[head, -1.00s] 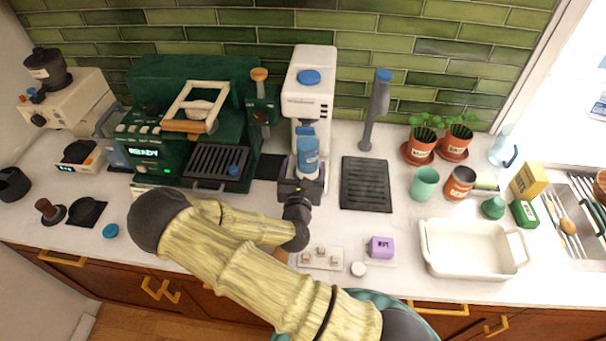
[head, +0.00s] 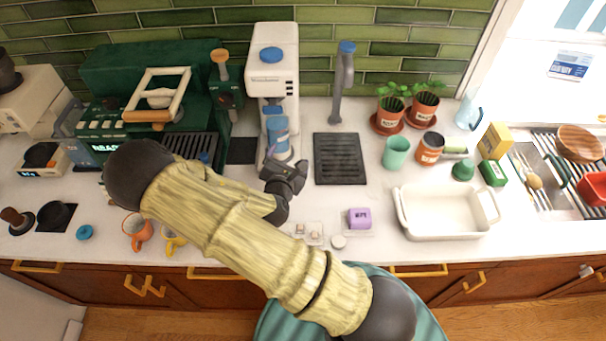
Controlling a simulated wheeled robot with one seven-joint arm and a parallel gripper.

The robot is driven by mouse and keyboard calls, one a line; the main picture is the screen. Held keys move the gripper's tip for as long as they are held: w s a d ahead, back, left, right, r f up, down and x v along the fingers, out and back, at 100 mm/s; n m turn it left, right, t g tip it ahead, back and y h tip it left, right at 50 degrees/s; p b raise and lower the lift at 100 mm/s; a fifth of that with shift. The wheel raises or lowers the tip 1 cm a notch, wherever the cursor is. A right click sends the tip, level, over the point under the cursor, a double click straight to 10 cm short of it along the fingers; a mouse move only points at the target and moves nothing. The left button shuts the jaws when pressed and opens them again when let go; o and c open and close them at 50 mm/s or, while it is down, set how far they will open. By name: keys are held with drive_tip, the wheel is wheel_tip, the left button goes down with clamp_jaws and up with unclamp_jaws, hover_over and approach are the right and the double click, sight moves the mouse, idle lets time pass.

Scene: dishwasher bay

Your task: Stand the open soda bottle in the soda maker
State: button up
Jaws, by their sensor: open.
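The soda maker (head: 272,78) is a tall white machine with a blue top button, standing against the tiled wall. The soda bottle (head: 278,138), with a blue label, stands upright at the front of the soda maker, under its head. Its top meets the blue part beneath the head; I cannot tell whether it is seated there. My gripper (head: 285,165) is open, just in front of the bottle's lower part and slightly to its right. It looks apart from the bottle, though the bottle's foot is partly hidden.
A dark drip mat (head: 340,158) and a tall tap (head: 343,80) are to the right. The green coffee machine (head: 140,95) stands left. Mugs (head: 137,232) sit partly behind my arm. A white baking dish (head: 445,212) and purple box (head: 359,218) occupy the front right.

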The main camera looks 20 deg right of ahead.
drive_tip(key=s+m+g, duration=0.1)
drive_tip(key=m, duration=0.2)
drive_tip(key=s+f+m+g+y, duration=0.1)
drive_tip(key=m+g, duration=0.1)
drive_tip(key=m, duration=0.1)
drive_tip(key=s+d+f+m+g, duration=0.1)
drive_tip(key=m, duration=0.1)
drive_tip(key=shift+m+g+y, duration=0.3)
drive_tip(key=shift+m+g, duration=0.1)
drive_tip(key=s+a+r+m+g+y, duration=0.1)
drive_tip(key=s+r+m+g+y, duration=0.4)
drive_tip(key=s+r+m, duration=0.8)
drive_tip(key=s+m+g, duration=0.1)
drive_tip(key=m, duration=0.3)
drive_tip(key=shift+s+r, duration=0.3)
drive_tip(key=shift+r, duration=0.1)
